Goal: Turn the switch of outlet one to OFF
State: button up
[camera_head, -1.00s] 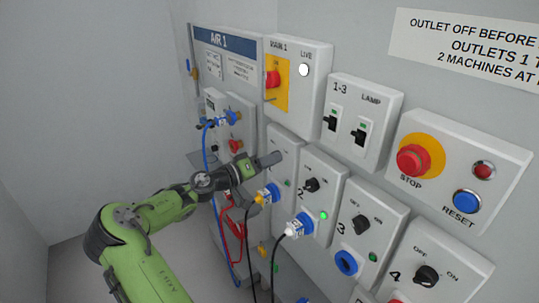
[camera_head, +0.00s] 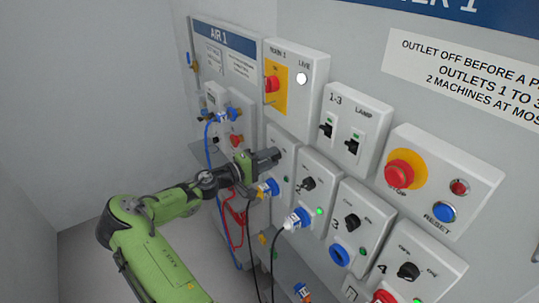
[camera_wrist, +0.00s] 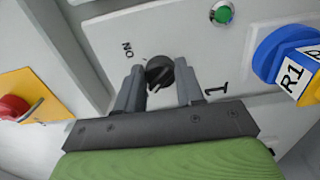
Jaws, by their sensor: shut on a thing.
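Outlet one's grey box (camera_head: 279,140) is on the wall, left of outlet two's box. Its black rotary switch (camera_wrist: 160,72) shows in the wrist view, between my fingers, with "ON" printed to its left and a "1" to its right. My gripper (camera_wrist: 159,87) is shut on this switch, one finger on each side. In the head view my gripper (camera_head: 268,157) is against outlet one's front and hides the switch. The "OFF" mark is not visible, and I cannot tell the switch's exact setting. Outlet one's green lamp (camera_wrist: 222,13) looks unlit or dim.
A blue plug tagged R1 (camera_wrist: 290,55) sits in outlet one beside my gripper. Outlet two (camera_head: 308,184) has a blue plug (camera_head: 297,220) and a bright green lamp. The red main switch (camera_head: 271,84) is above. Cables and red hoses hang below. Left of my arm is open.

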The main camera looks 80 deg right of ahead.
jog(key=shift+n, duration=0.3)
jog(key=o, duration=1)
jog(key=shift+o, duration=0.2)
jog(key=v, duration=1.6)
